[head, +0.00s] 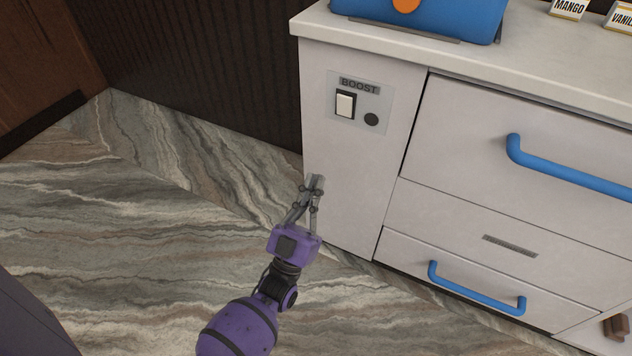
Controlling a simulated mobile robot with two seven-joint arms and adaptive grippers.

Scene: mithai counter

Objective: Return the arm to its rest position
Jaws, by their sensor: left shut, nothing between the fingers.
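My left gripper (315,183) is purple with grey fingers, and its fingers are closed together with nothing between them. It is in the lower middle of the head view, in front of the white cabinet's left panel (340,195). The fingertips overlap the panel's left edge in the picture; I cannot tell whether they touch it. The BOOST switch plate (360,103), with a white rocker switch (345,105) and a dark round spot, is above and right of the fingertips. My right gripper is not in view.
The cabinet has an upper drawer with a blue handle (570,170) and a lower drawer with a blue handle (476,290). A blue object (440,22) stands on the white countertop (400,42) beside the MANGO label (568,8). Marbled floor (130,220) lies open to the left.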

